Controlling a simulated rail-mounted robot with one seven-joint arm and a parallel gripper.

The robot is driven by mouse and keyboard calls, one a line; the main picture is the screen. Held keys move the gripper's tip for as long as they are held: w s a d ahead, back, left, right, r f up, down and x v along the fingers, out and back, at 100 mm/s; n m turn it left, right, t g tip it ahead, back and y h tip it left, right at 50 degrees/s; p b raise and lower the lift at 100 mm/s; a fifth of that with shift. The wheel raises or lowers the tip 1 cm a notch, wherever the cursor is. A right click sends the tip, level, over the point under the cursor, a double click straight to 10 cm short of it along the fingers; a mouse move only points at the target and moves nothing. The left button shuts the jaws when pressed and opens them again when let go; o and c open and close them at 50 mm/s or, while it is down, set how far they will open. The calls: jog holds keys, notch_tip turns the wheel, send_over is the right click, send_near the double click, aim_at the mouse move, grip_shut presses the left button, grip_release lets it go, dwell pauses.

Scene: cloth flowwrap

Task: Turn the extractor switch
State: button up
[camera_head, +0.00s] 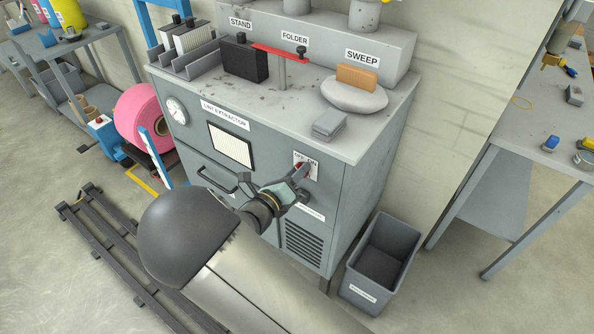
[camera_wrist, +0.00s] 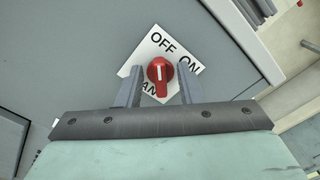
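The extractor switch is a red rotary knob (camera_wrist: 160,72) with a white line, on a white plate (camera_wrist: 143,52) lettered OFF and ON. It is on the front of the grey lint extractor cabinet (camera_head: 225,165), at the upper right. In the wrist view my gripper (camera_wrist: 158,82) is open, with one finger on each side of the knob. A gap shows between each finger and the knob. The knob's line points up in the wrist view, towards the OFF word. In the head view my gripper (camera_head: 302,178) partly hides the knob and plate.
A cabinet handle (camera_head: 216,178) sticks out left of my arm. A grey bin (camera_head: 380,262) stands at the right.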

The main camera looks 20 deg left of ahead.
jog(key=shift+w, duration=0.15)
grip_shut()
